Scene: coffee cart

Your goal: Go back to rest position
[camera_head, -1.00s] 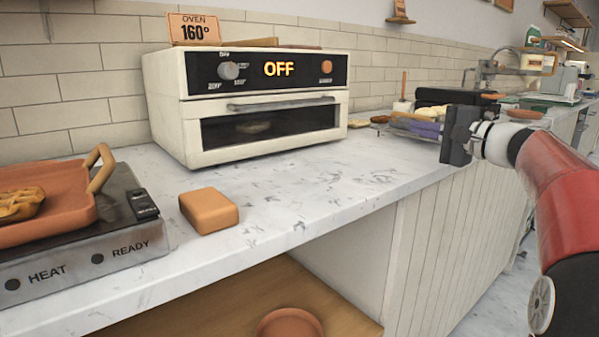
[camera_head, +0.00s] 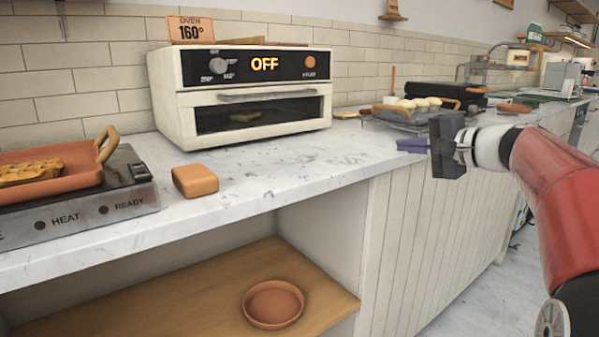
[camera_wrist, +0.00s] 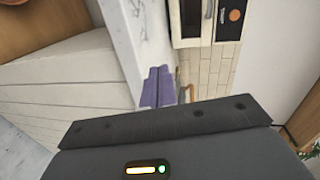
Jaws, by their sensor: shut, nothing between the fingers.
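My gripper (camera_head: 412,146) is at the right of the head view, in front of the counter's front edge. Its purple fingers point left, are together and hold nothing. In the wrist view the purple fingers (camera_wrist: 157,88) show side by side, with the counter edge and the oven behind them. My red arm reaches in from the right side of the head view.
A white oven (camera_head: 250,95) reading OFF stands on the marble counter (camera_head: 300,165). A orange-brown block (camera_head: 195,180) and a warmer with a tray (camera_head: 75,180) are at left. A rack of buns (camera_head: 405,112) is behind my gripper. A round dish (camera_head: 273,304) lies on the shelf below.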

